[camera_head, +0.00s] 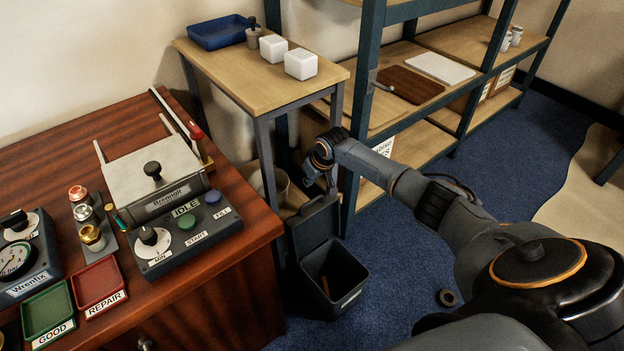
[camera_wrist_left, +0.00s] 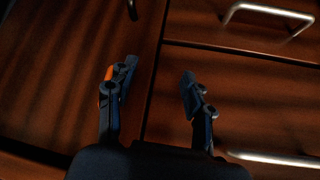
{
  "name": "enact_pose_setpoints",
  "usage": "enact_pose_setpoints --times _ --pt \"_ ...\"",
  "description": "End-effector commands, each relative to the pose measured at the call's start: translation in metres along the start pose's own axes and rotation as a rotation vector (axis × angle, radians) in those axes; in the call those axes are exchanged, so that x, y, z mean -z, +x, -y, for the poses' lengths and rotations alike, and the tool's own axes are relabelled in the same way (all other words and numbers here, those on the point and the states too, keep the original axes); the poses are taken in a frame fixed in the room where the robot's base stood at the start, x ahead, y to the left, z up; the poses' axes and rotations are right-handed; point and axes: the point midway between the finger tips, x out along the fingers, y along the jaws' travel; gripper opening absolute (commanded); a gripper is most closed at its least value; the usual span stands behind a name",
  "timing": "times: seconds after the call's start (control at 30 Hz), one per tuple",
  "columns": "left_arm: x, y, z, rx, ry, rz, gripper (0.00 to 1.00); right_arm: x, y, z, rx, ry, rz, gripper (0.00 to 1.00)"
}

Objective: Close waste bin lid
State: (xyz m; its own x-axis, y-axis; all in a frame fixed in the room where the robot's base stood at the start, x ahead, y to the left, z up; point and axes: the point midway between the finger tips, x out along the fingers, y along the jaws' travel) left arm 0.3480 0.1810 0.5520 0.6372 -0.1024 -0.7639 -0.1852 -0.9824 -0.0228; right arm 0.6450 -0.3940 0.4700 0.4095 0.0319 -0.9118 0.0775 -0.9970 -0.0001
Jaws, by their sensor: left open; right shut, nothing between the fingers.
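The dark grey waste bin (camera_head: 334,290) stands on the blue carpet beside the desk's right end. Its lid (camera_head: 314,224) is open and stands up at the back, so the inside shows with a brown item in it. My right gripper (camera_head: 332,190) is shut and empty, just above the lid's top edge; I cannot tell whether it touches the lid. My left gripper (camera_wrist_left: 155,85) shows only in the left wrist view, open and empty in front of brown wooden drawers.
The desk (camera_head: 250,212) holds a test machine, a gauge and red and green trays. A small wooden table (camera_head: 262,82) and shelving (camera_head: 420,150) stand behind the bin. Drawer handles (camera_wrist_left: 268,12) show in the left wrist view.

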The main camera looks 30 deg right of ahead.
Motion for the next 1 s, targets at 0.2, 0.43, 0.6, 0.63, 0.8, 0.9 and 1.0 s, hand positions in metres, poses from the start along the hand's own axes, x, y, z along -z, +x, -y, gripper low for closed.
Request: enact_pose_setpoints --times 0.2,0.43,0.6,0.63,0.8,0.9,1.0 --pt "0.0 0.0 0.0 0.0 0.0 0.001 0.52 -0.023 -0.006 -0.001 -0.001 -0.004 0.001 0.0" --pt "-0.001 0.0 0.0 0.0 0.0 0.003 0.52 -0.036 -0.011 0.0 -0.001 -0.002 -0.001 0.0" --pt "-0.001 0.0 0.0 0.0 0.0 0.003 0.52 -0.038 -0.011 0.001 0.0 -0.001 -0.001 0.0" --pt "-0.001 0.0 0.0 0.0 0.0 0.003 0.52 -0.038 -0.011 0.001 0.0 -0.001 -0.001 0.0" --pt "-0.001 0.0 0.0 0.0 0.0 0.003 0.52 -0.038 -0.011 0.001 0.0 -0.001 0.0 0.0" --pt "-0.001 -0.001 0.0 0.0 0.0 0.007 0.52 -0.038 -0.011 0.001 0.0 -0.001 -0.002 0.0" --pt "-0.007 -0.003 0.001 0.002 -0.001 0.038 0.52 -0.038 -0.012 0.003 0.001 -0.001 -0.006 0.0"
